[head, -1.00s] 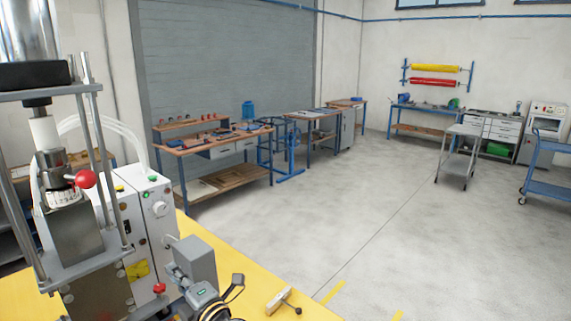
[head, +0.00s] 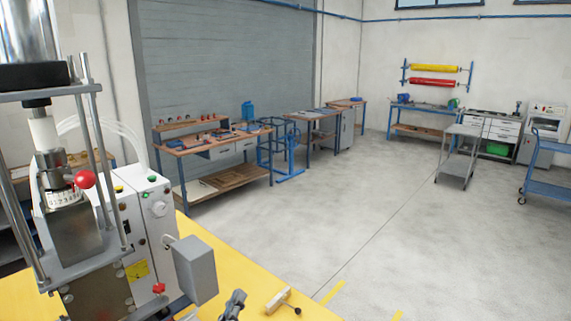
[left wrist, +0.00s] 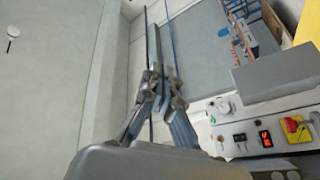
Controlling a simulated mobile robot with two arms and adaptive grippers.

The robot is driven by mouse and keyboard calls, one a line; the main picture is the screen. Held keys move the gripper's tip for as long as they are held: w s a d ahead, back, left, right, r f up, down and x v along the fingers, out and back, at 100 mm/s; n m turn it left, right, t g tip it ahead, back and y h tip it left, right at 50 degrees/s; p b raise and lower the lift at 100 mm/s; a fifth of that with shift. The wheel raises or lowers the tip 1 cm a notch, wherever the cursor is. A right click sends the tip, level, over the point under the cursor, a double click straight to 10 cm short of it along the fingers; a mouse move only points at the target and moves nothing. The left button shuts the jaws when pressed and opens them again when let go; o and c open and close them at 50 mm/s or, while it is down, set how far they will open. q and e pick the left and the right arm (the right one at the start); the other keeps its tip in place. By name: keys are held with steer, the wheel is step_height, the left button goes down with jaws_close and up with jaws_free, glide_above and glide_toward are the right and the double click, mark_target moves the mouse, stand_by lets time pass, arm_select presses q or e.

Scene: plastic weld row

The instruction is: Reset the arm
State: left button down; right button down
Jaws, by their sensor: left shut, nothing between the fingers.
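My left gripper (head: 233,304) shows only as a small dark piece at the bottom edge of the head view, over the yellow table. It also shows in the left wrist view (left wrist: 160,88), with its fingers shut and nothing between them. The press machine (head: 82,235), with a red ball knob, stands on the yellow table (head: 237,261) at the left. A grey box (head: 195,270) on its right side is just left of my gripper; the grey box also shows in the left wrist view (left wrist: 277,75). My right gripper is not in view.
A small beige block with a black knob (head: 278,300) lies near the table's right edge. The machine's control box (left wrist: 262,135) is on the right in the left wrist view. Workbenches (head: 213,148) and a grey trolley (head: 458,155) stand beyond open floor.

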arm_select(q)
steer(key=s+f+m+g, duration=0.7)
steer(key=s+f+g, duration=0.3)
steer(key=s+f, duration=0.45)
steer(key=s+a+f+g+y, duration=0.3)
steer(key=s+a+f, duration=0.15)
steer(key=s, duration=0.25)
steer(key=s+a+f+g+y, duration=0.2)
steer(key=s+a+f+g, duration=0.1)
steer(key=s+a, duration=0.4)
step_height(320, 180, down, 33)
steer(key=s+g+b, duration=0.2)
steer(key=s+b, duration=0.1)
steer(key=b, duration=0.3)
steer(key=s+a+f+b, duration=0.2)
steer(key=s+f+b, duration=0.2)
steer(key=s+f, duration=1.1)
step_height(320, 180, down, 4)
steer(key=shift+s+r+g+y+b, duration=0.1)
steer(key=shift+s+g+y+b, duration=0.2)
steer(key=shift+s+g, duration=0.1)
